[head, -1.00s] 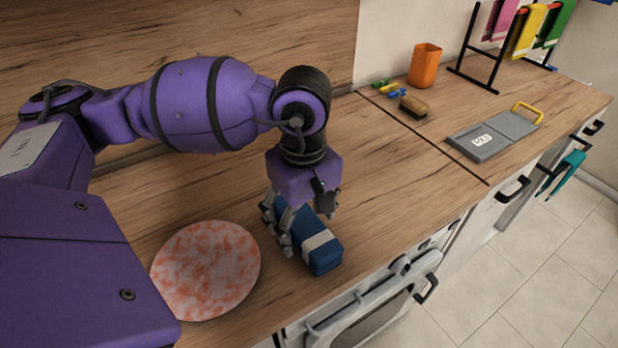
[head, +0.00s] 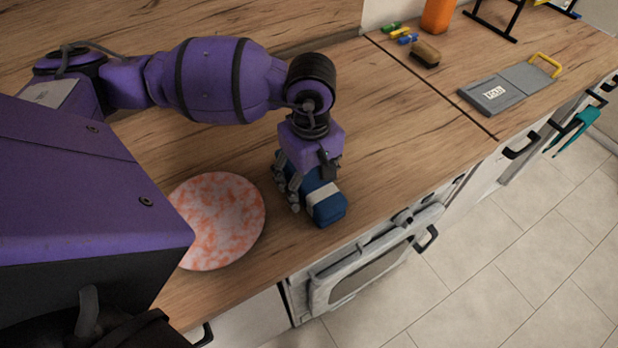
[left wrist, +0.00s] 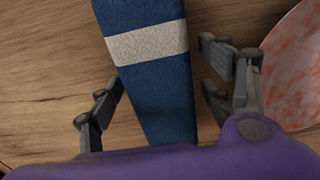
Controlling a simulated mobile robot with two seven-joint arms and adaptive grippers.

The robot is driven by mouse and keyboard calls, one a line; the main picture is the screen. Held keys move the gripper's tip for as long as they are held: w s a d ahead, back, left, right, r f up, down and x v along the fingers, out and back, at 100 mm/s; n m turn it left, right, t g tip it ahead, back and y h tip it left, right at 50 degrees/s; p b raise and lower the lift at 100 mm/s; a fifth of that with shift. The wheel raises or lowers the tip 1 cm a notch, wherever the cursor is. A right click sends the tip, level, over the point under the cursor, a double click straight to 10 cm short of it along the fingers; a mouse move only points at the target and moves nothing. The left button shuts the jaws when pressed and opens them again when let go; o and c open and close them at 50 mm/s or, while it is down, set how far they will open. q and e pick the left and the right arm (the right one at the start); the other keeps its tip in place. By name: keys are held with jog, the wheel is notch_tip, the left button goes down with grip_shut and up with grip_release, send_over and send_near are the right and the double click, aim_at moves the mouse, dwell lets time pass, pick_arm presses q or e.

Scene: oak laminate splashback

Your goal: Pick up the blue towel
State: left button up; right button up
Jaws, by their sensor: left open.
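The blue towel (head: 327,206) is a folded blue block with a pale band, lying on the wooden counter near its front edge. My left gripper (head: 306,190) is over the towel's rear part, pointing down. In the left wrist view the towel (left wrist: 158,85) runs between the two fingers of my left gripper (left wrist: 165,100). My right gripper is not in view.
A round orange-and-white speckled board (head: 222,222) lies just left of the towel. An oven (head: 368,268) is below the counter edge. A grey board with a yellow handle (head: 505,88), a brush (head: 425,54) and an orange cup (head: 438,14) are farther right.

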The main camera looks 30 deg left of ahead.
pick_arm(q)
jog(key=c, duration=1.3)
jog(key=shift+c, duration=0.4)
jog(key=shift+r, duration=0.1)
